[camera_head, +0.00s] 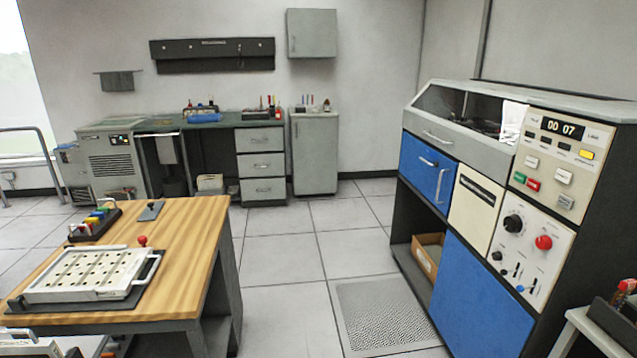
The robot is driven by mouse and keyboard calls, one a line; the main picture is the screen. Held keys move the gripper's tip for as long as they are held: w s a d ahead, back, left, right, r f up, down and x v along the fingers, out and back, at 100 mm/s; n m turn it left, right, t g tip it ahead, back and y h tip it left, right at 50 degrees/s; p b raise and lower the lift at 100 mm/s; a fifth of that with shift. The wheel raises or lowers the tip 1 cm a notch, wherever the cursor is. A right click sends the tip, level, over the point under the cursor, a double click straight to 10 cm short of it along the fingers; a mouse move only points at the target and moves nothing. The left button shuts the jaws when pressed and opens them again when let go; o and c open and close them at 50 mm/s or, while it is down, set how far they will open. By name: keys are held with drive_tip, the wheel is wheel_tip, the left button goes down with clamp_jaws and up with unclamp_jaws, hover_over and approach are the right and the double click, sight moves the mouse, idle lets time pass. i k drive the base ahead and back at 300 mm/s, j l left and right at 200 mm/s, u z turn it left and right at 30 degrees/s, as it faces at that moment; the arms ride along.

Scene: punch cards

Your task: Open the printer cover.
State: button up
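A tall black, blue and grey machine, likely the printer (515,225), stands at the right. A grey cover (465,148) with a sloping dark window (460,110) forms its upper left part. The cover looks down and shut. A silver bar handle (437,138) runs along its front face. A cream control panel (560,150) with a "00 07" display, buttons and a red knob is to the right of the cover. My gripper does not show in this view.
A wooden-topped table (185,240) with a white perforated tray (90,273) stands at the left front. Open tiled floor (280,265) lies between it and the machine, with a floor grate (385,312) before the machine. A workbench (215,124) lines the back wall.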

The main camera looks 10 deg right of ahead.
sight(427, 114)
drive_tip(key=i, duration=1.85)
